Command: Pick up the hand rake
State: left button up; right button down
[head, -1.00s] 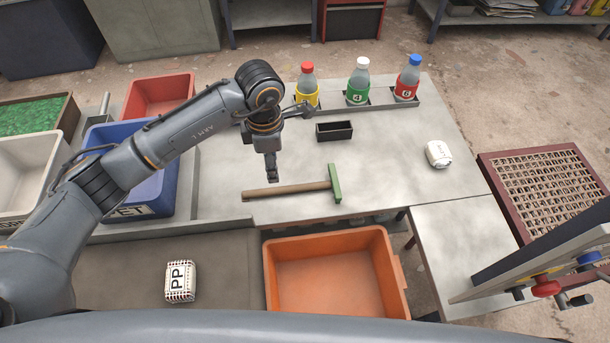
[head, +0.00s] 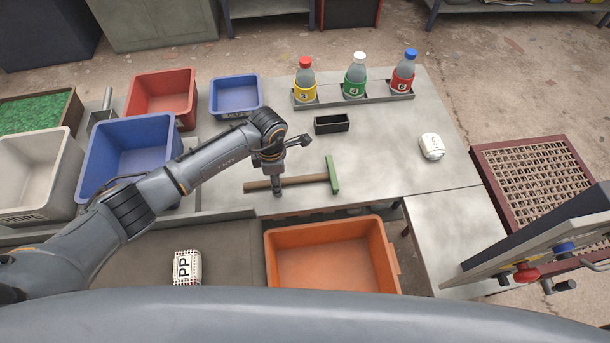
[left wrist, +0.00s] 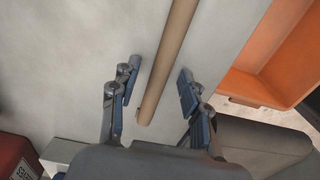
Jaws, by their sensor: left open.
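The hand rake has a brown wooden handle (head: 305,181) and a green head (head: 332,175). It lies on the grey table (head: 390,160), with its head to the right. My left gripper (head: 277,190) is over the left part of the handle in the head view. In the left wrist view the open fingers of my left gripper (left wrist: 157,95) stand on either side of the handle (left wrist: 168,65), with gaps on both sides. The handle's near end shows between them. I cannot tell whether the fingertips are at the handle's height. My right gripper does not show.
An orange bin (head: 325,262) stands in front of the table. A small black box (head: 332,124) and a rack (head: 360,103) with bottles lie behind the rake. Blue (head: 130,150) and red (head: 160,95) bins stand left.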

pick_arm(q)
grip_shut()
dwell(0.3)
jog(key=shift+w+r, duration=0.1)
jog(key=shift+r, duration=0.45)
jog(key=s+d+r+b, duration=0.1)
jog(key=s+r+b, duration=0.4)
jog(key=s+r, duration=0.7)
jog(key=shift+s+d, duration=0.25)
jog(key=shift+s, duration=0.85)
